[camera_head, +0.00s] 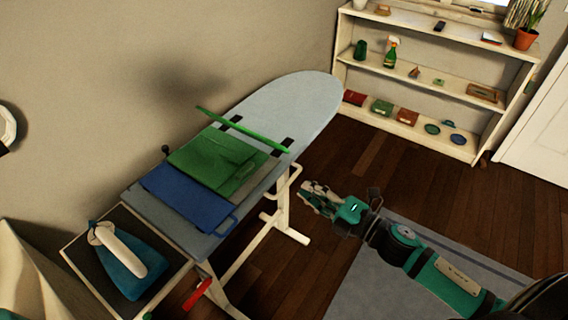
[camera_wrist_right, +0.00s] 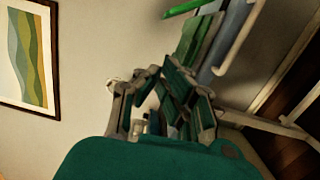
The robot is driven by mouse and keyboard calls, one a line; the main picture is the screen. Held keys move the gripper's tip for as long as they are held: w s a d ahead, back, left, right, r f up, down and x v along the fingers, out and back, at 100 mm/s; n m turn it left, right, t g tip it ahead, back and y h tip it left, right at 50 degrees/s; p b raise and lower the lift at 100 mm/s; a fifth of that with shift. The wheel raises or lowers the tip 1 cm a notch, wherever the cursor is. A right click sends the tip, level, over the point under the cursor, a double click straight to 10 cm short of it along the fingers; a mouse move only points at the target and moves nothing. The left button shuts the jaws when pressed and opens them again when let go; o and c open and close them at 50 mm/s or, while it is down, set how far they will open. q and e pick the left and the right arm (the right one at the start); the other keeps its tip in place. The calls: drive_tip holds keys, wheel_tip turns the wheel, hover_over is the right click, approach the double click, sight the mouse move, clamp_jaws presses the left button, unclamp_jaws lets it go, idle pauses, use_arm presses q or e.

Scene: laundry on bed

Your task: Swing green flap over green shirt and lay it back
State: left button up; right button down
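The ironing board (camera_head: 308,98) carries a folded green shirt (camera_head: 212,160) near its middle. The green flap (camera_head: 243,130) shows as a thin bright green strip, seen nearly edge-on and raised along the shirt's far side, with dark hinge-like pieces beside it. Part of a bright green edge (camera_wrist_right: 187,7) shows at the top of the right wrist view. My right gripper (camera_head: 303,193) is off the board's right side, apart from flap and shirt. My left gripper is out of view.
An iron (camera_head: 128,262) rests on the stand at the near end. The board's white legs (camera_head: 283,205) stand below my right gripper. A shelf (camera_head: 440,70) stands at the back right.

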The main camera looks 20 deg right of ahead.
drive_tip(key=w+a+p, duration=0.3)
drive_tip(key=w, duration=0.9)
drive_tip(key=shift+w+f, duration=0.15)
drive_tip(key=shift+d, duration=0.1)
drive_tip(key=shift+w+d+r+m+p, duration=0.15)
drive_tip(key=shift+r+m+p, duration=0.15)
drive_tip(key=shift+p, duration=0.15)
